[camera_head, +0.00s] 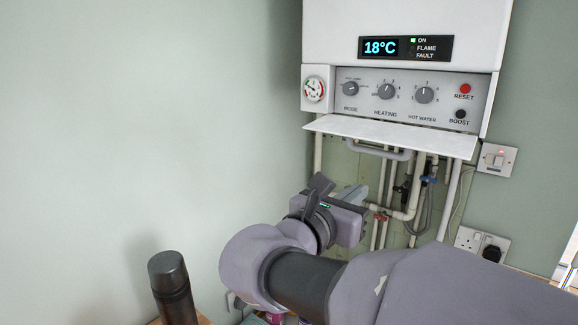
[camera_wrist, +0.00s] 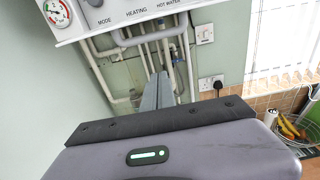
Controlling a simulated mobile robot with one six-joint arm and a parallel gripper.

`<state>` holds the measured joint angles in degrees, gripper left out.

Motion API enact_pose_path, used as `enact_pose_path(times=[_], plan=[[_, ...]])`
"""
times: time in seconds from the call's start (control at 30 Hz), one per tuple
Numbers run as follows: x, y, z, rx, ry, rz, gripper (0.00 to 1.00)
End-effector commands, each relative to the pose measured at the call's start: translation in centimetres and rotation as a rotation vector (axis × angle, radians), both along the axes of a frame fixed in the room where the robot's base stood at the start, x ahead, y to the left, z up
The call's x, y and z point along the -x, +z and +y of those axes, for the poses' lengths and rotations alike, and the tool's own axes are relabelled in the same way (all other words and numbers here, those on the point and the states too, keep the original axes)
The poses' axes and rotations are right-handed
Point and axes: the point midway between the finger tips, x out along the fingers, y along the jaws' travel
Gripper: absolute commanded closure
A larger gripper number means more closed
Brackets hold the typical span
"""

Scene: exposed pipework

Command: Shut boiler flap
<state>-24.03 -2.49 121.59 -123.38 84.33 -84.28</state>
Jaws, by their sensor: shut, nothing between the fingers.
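The white boiler (camera_head: 400,30) hangs on the wall. Its flap (camera_head: 390,135) is folded down and juts out below the control panel (camera_head: 410,97), leaving the knobs and buttons uncovered. My gripper (camera_head: 357,192) is below the flap, apart from it, in front of the pipes. In the wrist view my gripper (camera_wrist: 161,78) has its fingers together with nothing between them, pointing towards the pipes and wall. The lower edge of the boiler with part of the panel (camera_wrist: 130,12) shows at the top of the wrist view.
Pipes (camera_head: 411,212) with red and blue valves run down the wall under the boiler. A switch (camera_head: 496,159) and a socket (camera_head: 480,243) are at the right. A dark flask (camera_head: 172,288) stands at lower left. The wall at left is bare.

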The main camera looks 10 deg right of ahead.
Motion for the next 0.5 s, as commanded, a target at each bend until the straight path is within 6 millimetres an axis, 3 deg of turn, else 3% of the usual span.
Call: enact_pose_path(times=[0.37,0.5], plan=[[-5.7,-0.3,-6.0,-0.003,-0.005,0.001,1.00],[-5.2,2.4,-5.3,-0.004,0.000,-0.003,1.00]])
